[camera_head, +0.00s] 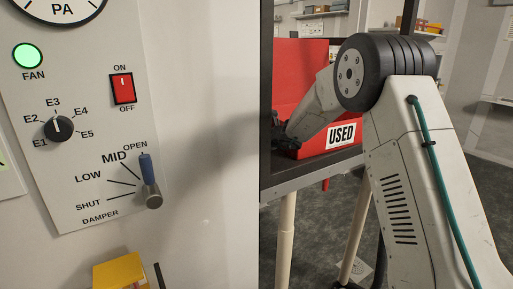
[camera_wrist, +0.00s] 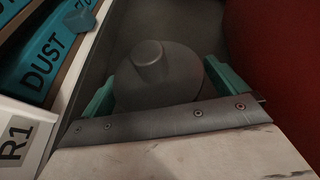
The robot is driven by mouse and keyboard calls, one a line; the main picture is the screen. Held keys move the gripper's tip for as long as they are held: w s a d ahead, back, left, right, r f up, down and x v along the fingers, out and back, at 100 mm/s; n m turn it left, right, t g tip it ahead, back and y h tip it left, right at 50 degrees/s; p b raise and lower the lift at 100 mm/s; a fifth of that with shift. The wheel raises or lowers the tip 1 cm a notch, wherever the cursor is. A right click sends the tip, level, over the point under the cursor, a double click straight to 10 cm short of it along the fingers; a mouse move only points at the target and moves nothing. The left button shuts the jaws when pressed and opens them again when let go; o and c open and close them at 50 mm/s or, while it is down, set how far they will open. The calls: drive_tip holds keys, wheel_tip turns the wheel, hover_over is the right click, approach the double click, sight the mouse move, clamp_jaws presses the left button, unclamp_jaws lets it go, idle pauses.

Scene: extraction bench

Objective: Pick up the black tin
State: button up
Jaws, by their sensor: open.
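In the wrist view, a dark grey, round thing with a raised knob (camera_wrist: 150,75) sits between the two teal fingers of my gripper (camera_wrist: 165,92). It looks like the black tin, but the dim light leaves this unsure. The fingers stand apart on either side of it; I cannot tell whether they touch it. In the head view my arm reaches in front of the red bin, and my gripper (camera_head: 279,130) shows only as a small dark shape at its end. No tin can be made out there.
The red bin marked USED (camera_head: 312,90) stands on a dark-edged shelf; a red wall (camera_wrist: 285,60) rises close on the right in the wrist view. Teal boxes marked DUST (camera_wrist: 32,75) and a white R1 label (camera_wrist: 15,140) lie left. A control panel (camera_head: 85,185) fills the head view's left.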

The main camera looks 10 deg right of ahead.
drive_tip(key=shift+r, duration=0.1)
drive_tip(key=c, duration=1.3)
